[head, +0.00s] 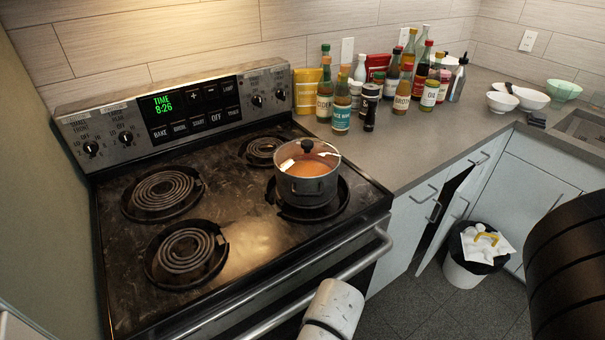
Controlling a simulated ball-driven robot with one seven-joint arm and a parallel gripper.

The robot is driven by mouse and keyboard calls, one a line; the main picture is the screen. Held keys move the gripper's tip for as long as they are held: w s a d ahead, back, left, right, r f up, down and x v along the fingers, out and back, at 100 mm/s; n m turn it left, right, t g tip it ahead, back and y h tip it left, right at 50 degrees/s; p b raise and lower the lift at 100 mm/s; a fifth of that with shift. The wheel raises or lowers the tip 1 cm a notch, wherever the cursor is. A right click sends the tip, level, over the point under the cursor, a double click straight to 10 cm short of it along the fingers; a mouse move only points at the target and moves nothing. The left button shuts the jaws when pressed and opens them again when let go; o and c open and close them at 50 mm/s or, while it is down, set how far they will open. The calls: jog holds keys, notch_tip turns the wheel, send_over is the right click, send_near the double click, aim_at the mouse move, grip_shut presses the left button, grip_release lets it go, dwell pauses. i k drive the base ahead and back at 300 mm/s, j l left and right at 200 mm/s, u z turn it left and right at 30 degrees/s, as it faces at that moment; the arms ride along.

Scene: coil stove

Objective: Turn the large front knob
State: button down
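The stove's back panel (180,124) carries two dark knobs on the left, an outer one (90,147) and an inner one (126,138). Two more knobs sit on the right, an inner one (257,101) and an outer one (280,94). Their labels are too small to tell for certain which is the large front knob. A lidded pot (307,187) with orange contents stands on the right front coil. The left front coil (186,250) is bare. My gripper's fingers are not in view; pale and black parts of my arm show at the bottom and right edges.
Bare coils lie at left rear (162,190) and right rear (260,151). The oven handle (320,283) runs along the front. Several bottles (342,108) crowd the counter (440,140) right of the stove. A cabinet door (445,235) stands ajar beside a trash bin (468,272).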

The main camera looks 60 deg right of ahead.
aim_at(281, 93)
jog(key=z, duration=0.75)
jog(key=l+u, duration=0.2)
jog(key=l, duration=0.55)
